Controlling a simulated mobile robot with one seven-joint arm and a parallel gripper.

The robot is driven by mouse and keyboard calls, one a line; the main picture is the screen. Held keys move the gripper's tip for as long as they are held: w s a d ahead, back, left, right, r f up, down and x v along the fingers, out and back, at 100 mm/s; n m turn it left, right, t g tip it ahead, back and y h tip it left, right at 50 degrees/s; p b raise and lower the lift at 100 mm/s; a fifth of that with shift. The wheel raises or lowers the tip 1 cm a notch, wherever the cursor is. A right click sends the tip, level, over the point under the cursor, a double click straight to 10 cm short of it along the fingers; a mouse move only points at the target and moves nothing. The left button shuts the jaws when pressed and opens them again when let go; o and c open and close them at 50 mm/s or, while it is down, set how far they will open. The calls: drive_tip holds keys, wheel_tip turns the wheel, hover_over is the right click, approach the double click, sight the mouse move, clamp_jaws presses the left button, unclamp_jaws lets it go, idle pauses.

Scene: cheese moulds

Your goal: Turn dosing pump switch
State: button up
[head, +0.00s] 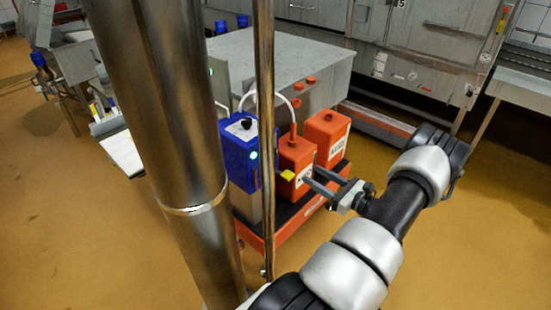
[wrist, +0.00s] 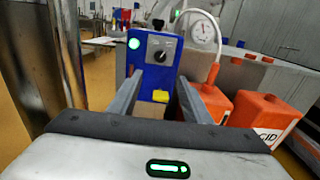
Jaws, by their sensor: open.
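The blue dosing pump (head: 240,148) stands left of the orange containers in the head view. In the wrist view the pump (wrist: 140,68) faces me, with a lit green light (wrist: 134,43) at its upper left. In the wrist view the yellow piece appears between the fingers; I see no contact.
Two orange containers (head: 297,160) (head: 328,137) stand right of the pump on an orange-edged base (head: 305,215). A grey cabinet (head: 285,60) is behind. A pale hose (head: 265,93) arches above the pump. A thin metal post (head: 265,140) crosses the head view. Floor at the right is clear.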

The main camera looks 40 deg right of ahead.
sight(276, 153)
drive_tip(key=w, duration=0.5)
drive_tip(key=w+a, duration=0.1)
drive_tip(key=w, duration=1.1)
drive_tip(key=shift+a+b, duration=0.25)
drive_tip(key=shift+b, duration=0.1)
drive_tip(key=c, duration=1)
